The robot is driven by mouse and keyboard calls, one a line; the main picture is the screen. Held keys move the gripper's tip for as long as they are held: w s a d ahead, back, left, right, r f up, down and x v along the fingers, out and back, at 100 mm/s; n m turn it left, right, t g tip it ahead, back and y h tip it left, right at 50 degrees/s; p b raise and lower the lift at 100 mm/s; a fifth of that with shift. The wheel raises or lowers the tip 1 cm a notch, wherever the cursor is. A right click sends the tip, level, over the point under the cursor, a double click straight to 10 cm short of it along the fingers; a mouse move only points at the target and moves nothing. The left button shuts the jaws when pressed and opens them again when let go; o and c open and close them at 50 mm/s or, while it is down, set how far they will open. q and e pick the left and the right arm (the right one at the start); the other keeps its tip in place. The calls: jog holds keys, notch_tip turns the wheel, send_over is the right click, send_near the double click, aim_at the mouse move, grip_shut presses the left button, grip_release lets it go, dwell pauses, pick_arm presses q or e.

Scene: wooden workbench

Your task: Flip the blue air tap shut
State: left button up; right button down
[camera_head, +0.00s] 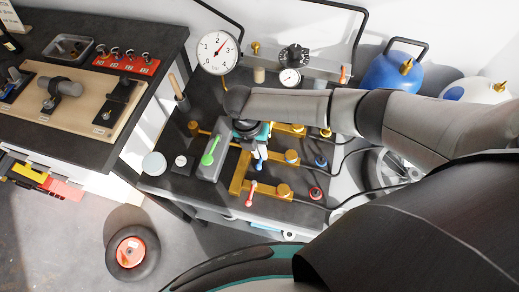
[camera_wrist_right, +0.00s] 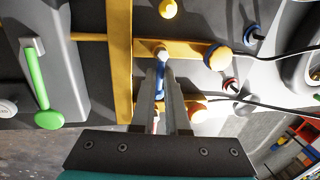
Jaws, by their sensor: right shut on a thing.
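The blue air tap (camera_wrist_right: 160,78) sits on a brass branch pipe in the right wrist view. Its handle lies across the pipe and points toward my wrist. My right gripper (camera_wrist_right: 162,84) has one finger on each side of the blue handle and is shut on it. In the head view the blue tap (camera_head: 259,163) shows just below my right gripper (camera_head: 256,150), and the wrist hides part of it. My left gripper is in neither view.
A green lever (camera_head: 211,151) on a grey block stands left of the brass manifold (camera_head: 238,178). A red tap (camera_head: 251,191) is on the nearer branch. A yellow tap (camera_wrist_right: 168,9) is on the farther one. Black hoses leave to the right. A pressure gauge (camera_head: 217,52) stands behind.

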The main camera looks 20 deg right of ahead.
jog(key=c, duration=0.9)
grip_release()
jog(key=r, duration=0.5)
jog(key=w+a+r, duration=0.1)
jog(key=r, duration=0.4)
jog(key=a+r+p, duration=0.1)
jog(key=r, duration=0.4)
jog(key=shift+w+a, duration=0.25)
jog(key=shift+w, duration=0.05)
